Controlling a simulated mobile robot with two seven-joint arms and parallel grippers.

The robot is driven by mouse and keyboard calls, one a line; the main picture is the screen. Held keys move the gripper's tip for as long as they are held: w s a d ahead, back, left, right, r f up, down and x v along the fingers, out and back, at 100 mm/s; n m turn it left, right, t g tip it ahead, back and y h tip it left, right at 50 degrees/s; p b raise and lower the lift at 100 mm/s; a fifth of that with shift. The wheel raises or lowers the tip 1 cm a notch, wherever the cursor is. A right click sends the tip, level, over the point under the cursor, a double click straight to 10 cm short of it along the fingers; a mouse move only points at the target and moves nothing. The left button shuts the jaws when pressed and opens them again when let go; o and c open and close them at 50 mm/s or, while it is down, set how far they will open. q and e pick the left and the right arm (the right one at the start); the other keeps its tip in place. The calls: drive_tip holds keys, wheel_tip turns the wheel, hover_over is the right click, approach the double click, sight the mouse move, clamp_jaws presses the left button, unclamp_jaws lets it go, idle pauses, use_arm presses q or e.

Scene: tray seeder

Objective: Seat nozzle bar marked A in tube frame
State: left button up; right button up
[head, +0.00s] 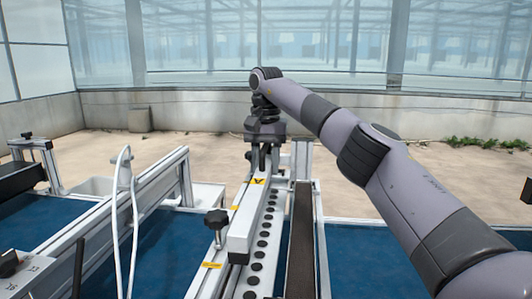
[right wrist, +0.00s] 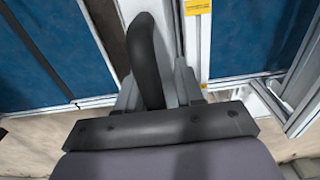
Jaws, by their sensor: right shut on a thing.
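The nozzle bar (head: 245,215) is a long pale metal bar with a yellow label marked A near its far end. My right gripper (head: 263,152) is over the bar's far end. In the right wrist view, the gripper (right wrist: 158,92) is shut on a black curved handle (right wrist: 148,55), apparently the bar's. The tube frame (head: 208,262) of silver rails runs under and beside the bar. A row of black round openings runs along the bar's right side. I cannot tell whether the bar touches the frame. The grip is partly hidden in the head view. My left gripper is not in view.
A black clamp knob (head: 217,220) stands left of the bar. A dark belt-like strip (head: 301,235) runs along its right. White hoses (head: 118,220) hang over a silver rail at left. Blue surfaces (head: 160,245) lie below. Open floor is behind.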

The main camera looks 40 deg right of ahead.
drive_tip(key=shift+f, duration=5.05)
drive_tip(key=shift+f, duration=0.2)
drive_tip(key=o, duration=1.1)
wheel_tip(320, 180, up, 7)
drive_tip(key=shift+r, duration=0.1)
